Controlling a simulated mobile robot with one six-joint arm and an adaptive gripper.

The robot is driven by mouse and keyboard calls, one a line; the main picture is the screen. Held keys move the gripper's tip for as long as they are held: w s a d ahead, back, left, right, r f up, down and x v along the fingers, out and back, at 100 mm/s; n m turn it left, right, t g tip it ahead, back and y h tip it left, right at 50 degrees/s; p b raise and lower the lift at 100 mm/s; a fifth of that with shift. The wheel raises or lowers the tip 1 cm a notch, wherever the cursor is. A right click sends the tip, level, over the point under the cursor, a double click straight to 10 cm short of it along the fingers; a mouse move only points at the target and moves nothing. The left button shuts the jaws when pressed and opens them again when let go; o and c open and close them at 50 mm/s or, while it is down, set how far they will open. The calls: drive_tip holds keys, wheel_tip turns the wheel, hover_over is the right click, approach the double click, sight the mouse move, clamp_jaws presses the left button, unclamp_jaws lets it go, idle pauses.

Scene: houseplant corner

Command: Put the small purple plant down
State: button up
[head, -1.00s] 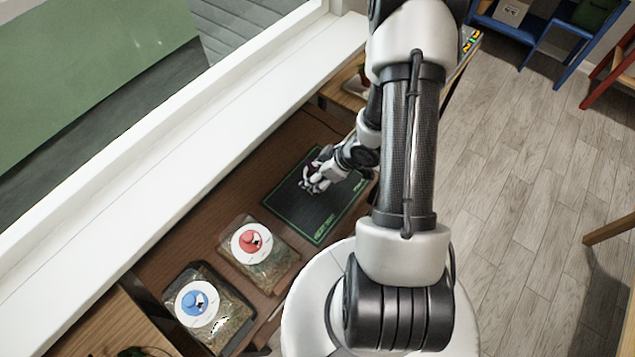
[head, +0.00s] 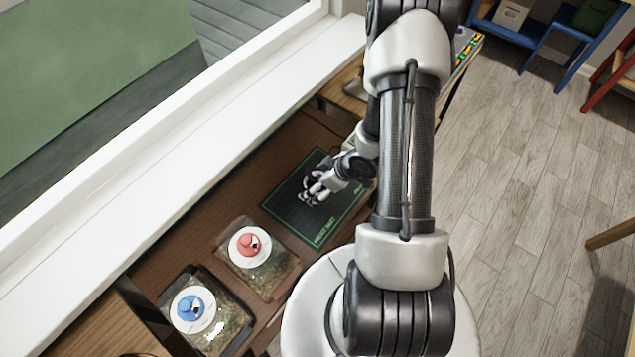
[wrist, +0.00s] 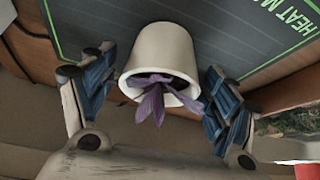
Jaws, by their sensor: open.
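The small purple plant (wrist: 155,104) sits in a white pot (wrist: 163,50), between the fingers of my gripper (wrist: 152,95) in the wrist view. The fingers are open, with a visible gap on each side of the pot. The pot is over the dark heat mat (wrist: 95,25); its base is out of sight, so I cannot tell for sure that it rests there.
Two clear-walled terrariums stand left of the mat, one with a red-capped lid (head: 250,246) and one with a blue-capped lid (head: 192,308). The white window sill (head: 150,165) runs along the back. The near part of the mat is bare.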

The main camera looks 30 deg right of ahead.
drive_tip(key=shift+r, duration=0.3)
drive_tip(key=p+v, duration=0.7)
drive_tip(key=v, duration=0.5)
drive_tip(key=w+d+r+m+h, duration=0.1)
drive_tip(key=w+d+r+h, duration=0.1)
drive_tip(key=r, duration=0.4)
drive_tip(key=w+d+r+h, duration=0.2)
drive_tip(key=d+r+h, duration=0.1)
drive_tip(key=r, duration=0.3)
drive_tip(key=s+a+r+m+h, duration=0.2)
drive_tip(key=a+r+m, duration=0.15)
drive_tip(key=r, duration=0.85)
drive_tip(key=s+a+r+y, duration=0.2)
drive_tip(key=s+a+r, duration=0.2)
drive_tip(key=s+a, duration=0.2)
drive_tip(key=s+a+r+m+y, duration=0.1)
drive_tip(key=s+a+r, duration=0.3)
drive_tip(key=a, duration=0.6)
drive_tip(key=s+y, duration=0.1)
drive_tip(key=s, duration=0.1)
drive_tip(key=shift+s+a+r+g, duration=0.15)
drive_tip(key=shift+s+a+g, duration=0.1)
drive_tip(key=shift+a+g, duration=0.1)
drive_tip(key=shift+m, duration=0.25)
